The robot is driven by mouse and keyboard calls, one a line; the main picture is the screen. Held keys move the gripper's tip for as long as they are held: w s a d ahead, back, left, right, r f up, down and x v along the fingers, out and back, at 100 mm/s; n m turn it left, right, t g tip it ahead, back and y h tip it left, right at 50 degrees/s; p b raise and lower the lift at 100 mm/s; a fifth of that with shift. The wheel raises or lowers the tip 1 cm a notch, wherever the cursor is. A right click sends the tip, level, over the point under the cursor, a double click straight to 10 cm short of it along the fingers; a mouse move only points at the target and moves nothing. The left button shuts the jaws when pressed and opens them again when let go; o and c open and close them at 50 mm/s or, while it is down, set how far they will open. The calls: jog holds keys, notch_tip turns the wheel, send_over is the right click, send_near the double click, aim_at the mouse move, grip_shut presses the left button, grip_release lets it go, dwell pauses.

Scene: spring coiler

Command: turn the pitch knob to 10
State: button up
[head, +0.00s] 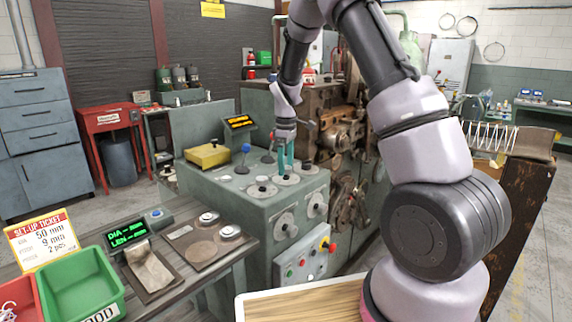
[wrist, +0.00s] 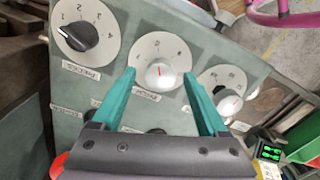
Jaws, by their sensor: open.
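In the wrist view, three round white dials stand in a row on a grey-green panel. The left dial has a black knob (wrist: 78,37). The right dial has a dark knob with a pale top (wrist: 228,103). In the head view, my gripper (head: 285,172) points down at the top of the machine (head: 252,203).
A yellow block (head: 207,155) and a blue-topped lever (head: 245,149) stand near my gripper. The machine's front has dials and a button panel (head: 304,262). A ticket (head: 42,240) reads 50 mm, 9 mm, 2 pcs. A green bin (head: 83,285) stands at the lower left.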

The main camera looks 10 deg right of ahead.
grip_shut()
jog(key=m, duration=0.5)
jog(key=shift+m, duration=0.4)
jog(key=m, duration=1.2)
jog(key=shift+m, duration=0.3)
jog(key=m, duration=0.5)
jog(key=shift+d+m, duration=0.1)
jog(key=shift+m, duration=0.2)
jog(key=shift+r, duration=0.1)
